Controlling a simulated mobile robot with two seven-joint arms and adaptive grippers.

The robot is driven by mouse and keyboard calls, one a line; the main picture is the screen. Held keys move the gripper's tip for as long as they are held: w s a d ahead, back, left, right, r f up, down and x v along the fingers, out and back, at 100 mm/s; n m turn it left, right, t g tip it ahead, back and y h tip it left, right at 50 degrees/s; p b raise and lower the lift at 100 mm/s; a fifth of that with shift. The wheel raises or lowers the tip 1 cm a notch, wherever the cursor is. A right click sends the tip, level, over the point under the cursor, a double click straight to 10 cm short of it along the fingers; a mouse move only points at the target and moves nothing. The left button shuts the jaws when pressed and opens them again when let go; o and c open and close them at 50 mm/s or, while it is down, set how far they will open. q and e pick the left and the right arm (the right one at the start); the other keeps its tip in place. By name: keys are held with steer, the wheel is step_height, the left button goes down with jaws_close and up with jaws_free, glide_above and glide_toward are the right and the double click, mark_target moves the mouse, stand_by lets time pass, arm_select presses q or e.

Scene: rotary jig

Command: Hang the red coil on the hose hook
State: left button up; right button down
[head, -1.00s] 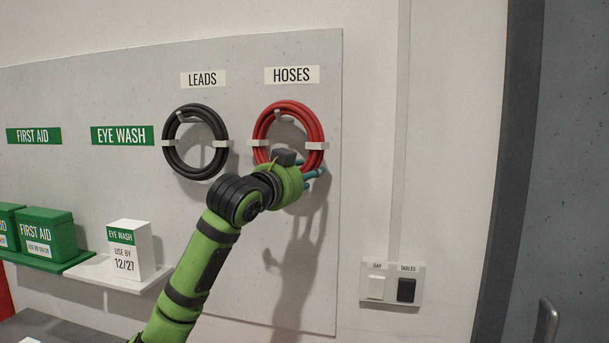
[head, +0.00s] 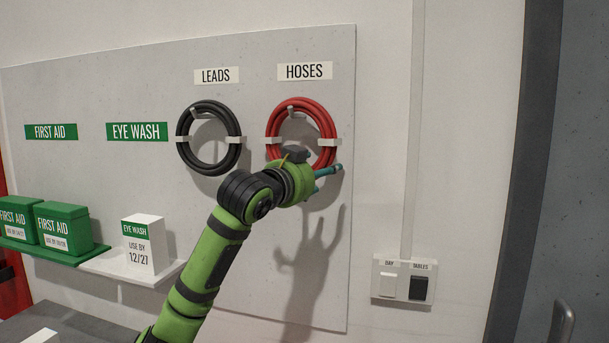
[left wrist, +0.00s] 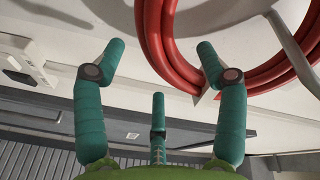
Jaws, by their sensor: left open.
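The red coil (head: 327,122) hangs on the hose hook (head: 292,110) under the HOSES label, with pale clips at its left and right sides. My left gripper (head: 331,171) is at the coil's lower right, and the wrist hides part of the coil's bottom. Its teal fingers are spread open. In the left wrist view the red coil (left wrist: 153,40) crosses above and between the fingertips of the gripper (left wrist: 160,52). The right finger overlaps the coil in that view; I cannot tell whether it touches. My right gripper is not in view.
A black coil (head: 183,148) hangs under the LEADS label on the left. A shelf with an eye wash box (head: 150,248) and green first aid boxes (head: 66,228) is at lower left. A switch plate (head: 404,297) is at lower right, beside a grey door.

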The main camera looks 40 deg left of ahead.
arm_select(q)
steer(key=v, duration=1.1)
steer(key=shift+s, duration=0.35)
steer(key=shift+d+r, duration=0.1)
